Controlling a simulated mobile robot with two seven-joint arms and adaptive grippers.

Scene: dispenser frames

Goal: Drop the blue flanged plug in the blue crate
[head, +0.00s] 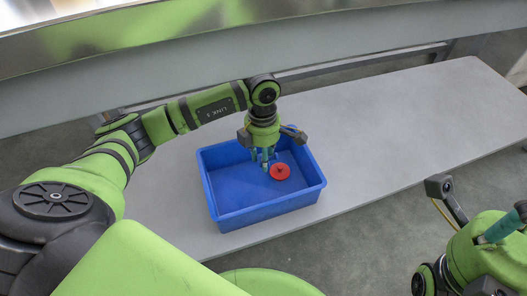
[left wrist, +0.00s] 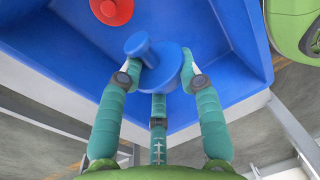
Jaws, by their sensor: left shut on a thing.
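The blue flanged plug (left wrist: 160,68) is held between the teal fingers of my left gripper (left wrist: 160,80) in the left wrist view, its round flange and stem showing. In the head view my left gripper (head: 263,158) points down over the blue crate (head: 268,212), and the plug is hard to make out against the crate's blue. The crate's floor and walls also show beneath the plug in the left wrist view (left wrist: 262,45). My right gripper (head: 503,226) is partly in view at the lower right edge of the head view, cut off by the frame.
A red flanged part (head: 280,171) lies in the crate, to the right of my left gripper in the head view; it also shows in the left wrist view (left wrist: 112,10). The crate stands on a long grey table (head: 420,130), bare to its right.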

